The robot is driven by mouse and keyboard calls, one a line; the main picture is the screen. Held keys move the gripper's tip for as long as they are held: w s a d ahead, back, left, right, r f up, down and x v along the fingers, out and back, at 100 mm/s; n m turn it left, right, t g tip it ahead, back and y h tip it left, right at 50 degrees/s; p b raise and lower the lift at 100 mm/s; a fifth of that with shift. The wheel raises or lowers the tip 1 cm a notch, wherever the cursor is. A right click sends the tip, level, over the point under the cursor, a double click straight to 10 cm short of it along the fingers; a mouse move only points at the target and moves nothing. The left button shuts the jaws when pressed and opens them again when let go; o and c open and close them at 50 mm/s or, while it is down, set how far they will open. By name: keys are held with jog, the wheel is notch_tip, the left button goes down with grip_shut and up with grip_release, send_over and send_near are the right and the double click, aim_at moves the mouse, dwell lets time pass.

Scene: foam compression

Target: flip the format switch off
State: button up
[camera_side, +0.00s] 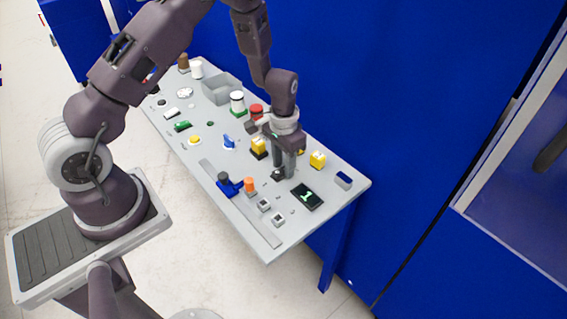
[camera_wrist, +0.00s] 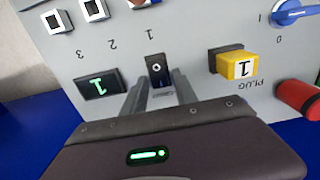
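A small black switch with a pale round mark (camera_wrist: 156,70) is set in the grey panel in the wrist view; it looks like the format switch, but I cannot read its label. My gripper (camera_wrist: 160,82) has its two fingers apart, with the switch showing between and just beyond the tips. I see nothing held. In the side view my gripper (camera_side: 283,174) points down at the panel's right part, close above the switch, which it partly hides. I cannot tell whether the fingers touch it, nor which way it is set.
A black display with a green figure (camera_wrist: 98,85) lies just left of the switch. A yellow plug block (camera_wrist: 238,66) is to the right, with a blue knob (camera_wrist: 294,12) and a red cylinder (camera_wrist: 300,98) beyond. White-framed square buttons (camera_wrist: 57,21) stand upper left.

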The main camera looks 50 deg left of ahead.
aim_at(274, 176)
grip_shut()
jog(key=shift+s+a+t, duration=0.1)
jog(key=shift+s+t, duration=0.2)
jog(key=shift+t, duration=0.4)
jog(key=shift+s+t, duration=0.2)
jog(key=shift+t, duration=1)
jog(key=shift+o, duration=1.7)
grip_release()
jog(key=v, duration=0.7)
jog(key=shift+r, duration=0.15)
